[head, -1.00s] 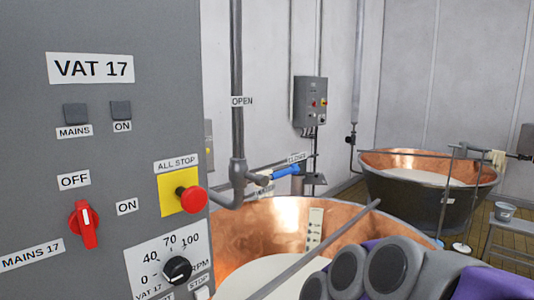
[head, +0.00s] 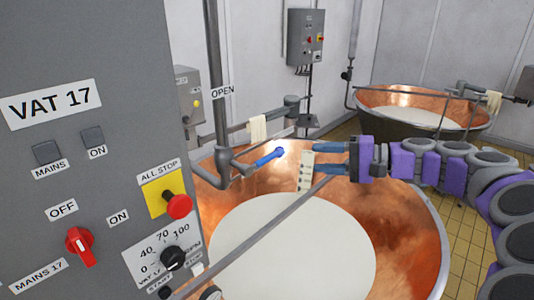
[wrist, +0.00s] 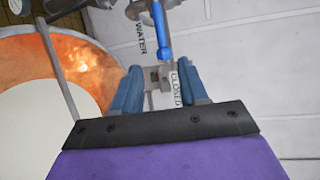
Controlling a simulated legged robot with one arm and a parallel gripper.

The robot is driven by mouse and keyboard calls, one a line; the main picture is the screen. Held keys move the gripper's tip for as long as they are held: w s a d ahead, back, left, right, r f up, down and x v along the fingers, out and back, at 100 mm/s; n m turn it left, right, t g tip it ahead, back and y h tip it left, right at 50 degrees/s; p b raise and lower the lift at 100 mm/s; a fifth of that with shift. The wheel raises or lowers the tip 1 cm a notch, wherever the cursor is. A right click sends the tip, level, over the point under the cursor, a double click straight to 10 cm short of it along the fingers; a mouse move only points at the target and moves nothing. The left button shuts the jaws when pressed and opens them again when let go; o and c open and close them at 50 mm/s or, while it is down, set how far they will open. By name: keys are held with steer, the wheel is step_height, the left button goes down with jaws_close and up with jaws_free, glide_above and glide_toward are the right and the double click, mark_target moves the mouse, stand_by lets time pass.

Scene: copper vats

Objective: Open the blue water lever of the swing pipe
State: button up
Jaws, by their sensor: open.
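The blue water lever (head: 269,157) sticks out to the right from the elbow of the grey swing pipe (head: 214,90), above the near copper vat. My gripper (head: 316,158) is open and empty, its two blue fingers pointing left at the lever's tip with a gap between. In the wrist view the lever (wrist: 163,35) lies ahead of the open fingers, slightly right of the middle of the gap. A CLOSED label (wrist: 176,88) shows between the fingers there, and a WATER label (wrist: 142,38) beside the lever. An OPEN label (head: 222,92) shows by the upright pipe.
The grey VAT 17 control panel (head: 105,185) with a red stop button (head: 179,206) fills the left. The near copper vat (head: 400,240) holds white liquid, with a grey bar (head: 255,235) across it. A second vat (head: 425,105) stands behind.

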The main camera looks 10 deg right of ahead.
mark_target(274, 158)
steer(key=x, duration=0.4)
steer(key=s+p+x, duration=0.1)
steer(key=x, duration=0.4)
steer(key=a+x, duration=0.1)
steer(key=x, duration=0.4)
steer(key=shift+s+r+p, duration=0.15)
steer(key=shift+r+p, duration=0.15)
steer(key=shift+p, duration=0.05)
steer(key=shift+w+a+f, duration=0.1)
steer(key=shift+w+a, duration=0.1)
steer(key=shift+w, duration=0.1)
steer(key=shift+w+d+f, duration=0.1)
steer(key=shift+w, duration=0.15)
steer(key=shift+w+d+f, duration=0.1)
steer(key=shift+w+d, duration=0.05)
steer(key=shift+d, duration=0.4)
steer(key=shift+a, duration=1.15)
steer(key=c, duration=0.3)
steer(key=shift+a, duration=0.15)
steer(key=c, duration=0.3)
steer(key=shift+d, duration=0.4)
jaws_close()
